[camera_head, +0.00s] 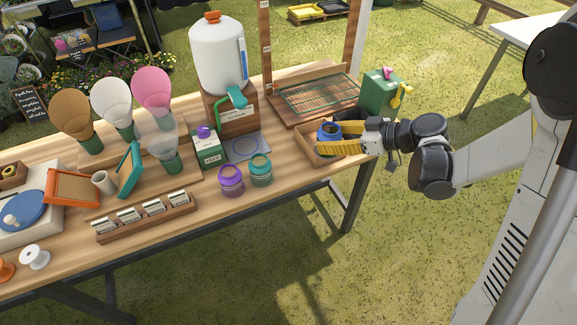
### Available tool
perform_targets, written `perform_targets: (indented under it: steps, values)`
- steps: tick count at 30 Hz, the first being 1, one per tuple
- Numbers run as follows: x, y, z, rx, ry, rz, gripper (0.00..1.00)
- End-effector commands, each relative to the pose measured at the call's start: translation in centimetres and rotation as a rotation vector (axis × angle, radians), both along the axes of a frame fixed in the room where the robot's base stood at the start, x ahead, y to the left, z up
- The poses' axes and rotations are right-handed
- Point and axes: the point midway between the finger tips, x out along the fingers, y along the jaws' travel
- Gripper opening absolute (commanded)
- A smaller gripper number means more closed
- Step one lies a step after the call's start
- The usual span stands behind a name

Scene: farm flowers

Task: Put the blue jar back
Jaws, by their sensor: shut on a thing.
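The blue jar (329,131) is at the right end of the wooden table, in or just above a small open wooden box (309,157). I cannot tell whether it touches the box floor. My gripper (338,138) reaches in from the right with its yellow fingers on either side of the jar, shut on it. The near finger covers the jar's lower part. A purple jar (231,181) and a teal jar (260,170) stand side by side near the table's front edge, left of the box.
A grey square mat with a ring mark (248,147) lies behind the two jars. A wire rack tray (312,97) is behind the box. A carton (208,150) and white dispenser (218,58) stand left. Labelled card holders (146,217) line the front.

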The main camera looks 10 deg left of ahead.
Motion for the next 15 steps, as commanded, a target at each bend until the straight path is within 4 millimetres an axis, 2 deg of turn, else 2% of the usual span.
perform_targets:
  steps: [9,15]
  values:
    - [0.9,7.6,-5.0,0.0,0.0,0.006,0.18]
    - [1.3,10.4,-6.4,0.001,0.0,0.002,0.18]
